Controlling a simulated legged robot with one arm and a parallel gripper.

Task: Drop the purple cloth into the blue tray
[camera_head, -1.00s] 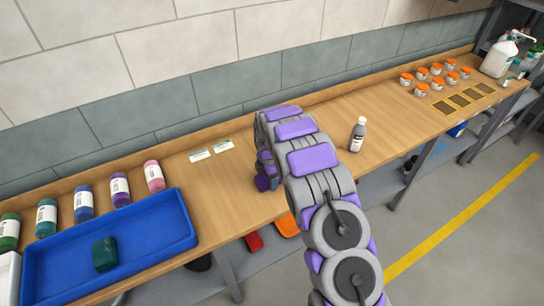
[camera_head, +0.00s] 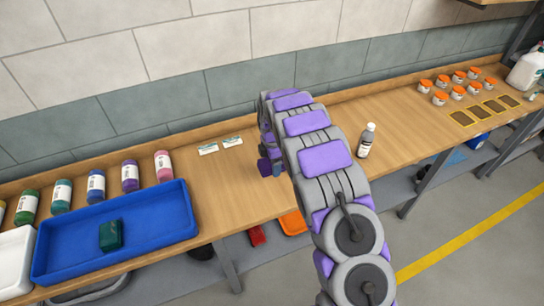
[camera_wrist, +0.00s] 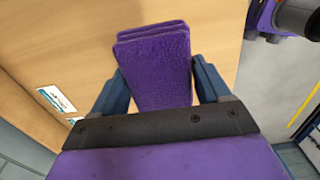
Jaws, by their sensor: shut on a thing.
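My gripper (camera_wrist: 158,92) is shut on the purple cloth (camera_wrist: 156,60), a folded, layered piece between its two blue fingers in the wrist view. In the head view, my gripper (camera_head: 268,168) is low over the wooden bench, mostly hidden behind my arm; a bit of purple shows there. I cannot tell the cloth's exact height above the bench. The blue tray (camera_head: 62,272) is on the bench at the left, apart from my gripper. A dark green folded cloth (camera_head: 111,236) lies in it.
Several colored bottles (camera_head: 96,187) lie behind the tray, and a white tray (camera_head: 14,262) is at its left. Bare bench (camera_head: 222,195) lies between tray and gripper.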

